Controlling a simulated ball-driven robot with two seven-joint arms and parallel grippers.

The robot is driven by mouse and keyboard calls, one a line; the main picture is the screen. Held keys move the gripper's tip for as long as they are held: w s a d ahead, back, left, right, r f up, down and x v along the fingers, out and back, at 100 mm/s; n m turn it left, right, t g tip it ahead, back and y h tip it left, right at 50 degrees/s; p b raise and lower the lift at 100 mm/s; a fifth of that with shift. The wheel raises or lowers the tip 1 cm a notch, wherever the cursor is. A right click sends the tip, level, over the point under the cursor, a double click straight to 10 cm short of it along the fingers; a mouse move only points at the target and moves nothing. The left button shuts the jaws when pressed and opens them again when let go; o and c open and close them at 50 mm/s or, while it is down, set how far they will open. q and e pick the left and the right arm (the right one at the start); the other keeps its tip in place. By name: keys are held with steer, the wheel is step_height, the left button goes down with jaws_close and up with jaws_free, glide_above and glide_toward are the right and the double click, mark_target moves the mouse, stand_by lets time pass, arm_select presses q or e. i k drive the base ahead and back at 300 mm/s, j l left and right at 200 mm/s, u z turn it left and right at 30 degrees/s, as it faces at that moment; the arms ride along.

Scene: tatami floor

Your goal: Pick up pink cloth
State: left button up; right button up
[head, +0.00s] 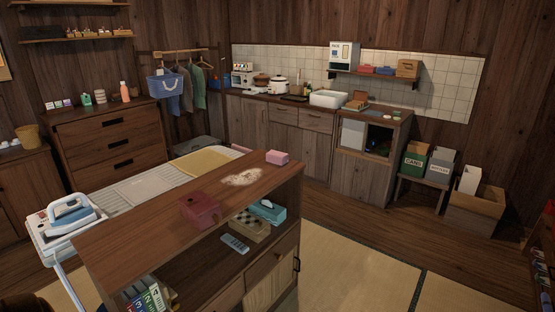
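A small pink block-shaped item (277,157), which looks like a folded pink cloth, lies on the far end of the wooden shelf unit's top (150,225). It is close to the back edge and nothing covers it. Neither of my grippers shows in the head view.
On the same top are a pale crumbly patch (242,177) and a dark red box (200,209). A teal tissue box (267,211) and a grey remote (235,243) sit on the shelf below. An ironing board with an iron (70,215) stands behind. Tatami floor (360,265) is clear at right.

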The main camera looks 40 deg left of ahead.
mark_target(273, 157)
steer(key=i+u, duration=0.1)
steer(key=u, duration=0.9)
